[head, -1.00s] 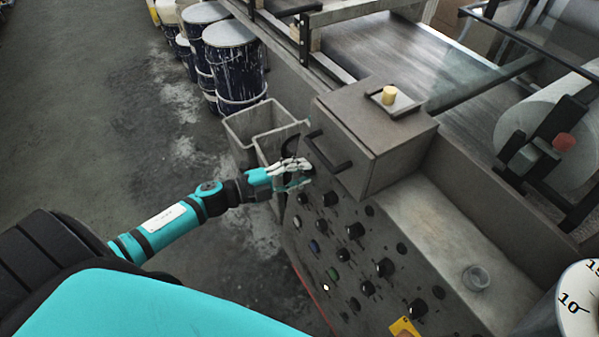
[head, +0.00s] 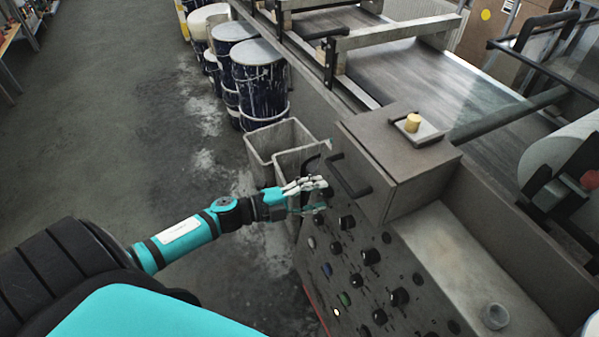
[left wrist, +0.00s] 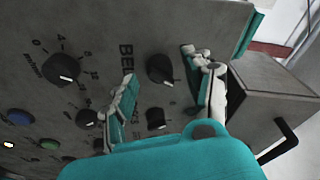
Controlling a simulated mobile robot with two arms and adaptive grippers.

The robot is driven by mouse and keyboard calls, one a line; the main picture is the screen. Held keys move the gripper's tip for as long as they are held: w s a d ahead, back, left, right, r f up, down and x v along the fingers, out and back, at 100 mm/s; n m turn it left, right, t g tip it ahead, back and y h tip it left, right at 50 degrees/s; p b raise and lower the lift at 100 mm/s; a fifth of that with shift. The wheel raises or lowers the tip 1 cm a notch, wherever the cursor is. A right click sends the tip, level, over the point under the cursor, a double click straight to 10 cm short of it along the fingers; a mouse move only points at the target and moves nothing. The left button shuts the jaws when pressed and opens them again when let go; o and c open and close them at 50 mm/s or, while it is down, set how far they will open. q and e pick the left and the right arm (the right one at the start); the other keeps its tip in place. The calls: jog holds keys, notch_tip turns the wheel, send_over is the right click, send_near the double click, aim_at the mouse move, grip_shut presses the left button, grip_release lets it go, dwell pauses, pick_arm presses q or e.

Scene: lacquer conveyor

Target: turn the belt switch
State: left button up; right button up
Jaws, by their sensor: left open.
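A black round knob (left wrist: 160,68) sits on the grey control panel (left wrist: 200,20) in the left wrist view, beside partly visible lettering that begins "BEL". My left gripper (left wrist: 163,88) is open, with one finger on each side of this knob. I see no clear contact, and the gap to the panel is hard to judge. In the head view the left gripper (head: 308,193) is at the panel's upper left, below the box handle. I cannot tell which knob it faces there. My right gripper is not in view.
Other knobs, such as a numbered dial (left wrist: 62,68), and blue and green buttons (left wrist: 50,144) are close by. A box (head: 400,155) with a black handle (head: 347,178) juts out above the panel. Bins (head: 280,145) and paint drums (head: 258,80) stand beyond the gripper.

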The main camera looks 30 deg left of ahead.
pick_arm(q)
jog(key=v, duration=1.1)
jog(key=shift+s, duration=0.25)
jog(key=shift+a, duration=0.1)
jog(key=s+a+f+n+g+y+p, duration=0.1)
jog(key=s+a+f+n+y, duration=0.2)
jog(key=f, duration=0.6)
jog(key=s+a+f+n+y, duration=0.1)
jog(key=a+f+n+y, duration=0.1)
jog(key=f+n+y, duration=0.45)
jog(key=s+a+f+n+g+y+p, duration=0.1)
jog(key=s+a+f+n, duration=0.15)
jog(key=f, duration=0.75)
jog(key=s+d+f+n+g, duration=0.4)
jog(key=s+d+f+g, duration=0.1)
jog(key=s+f, duration=0.65)
jog(key=s+d+f+n+g, duration=0.1)
jog(key=s+d+f+g, duration=0.1)
jog(key=s+d+f, duration=0.2)
jog(key=s+d+f+n+g+p, duration=0.1)
jog(key=s+d+f+n+g, duration=0.1)
jog(key=s+d, duration=0.5)
jog(key=s+f+g, duration=0.1)
jog(key=s+f, duration=0.1)
jog(key=s, duration=0.1)
jog(key=shift+s, duration=0.3)
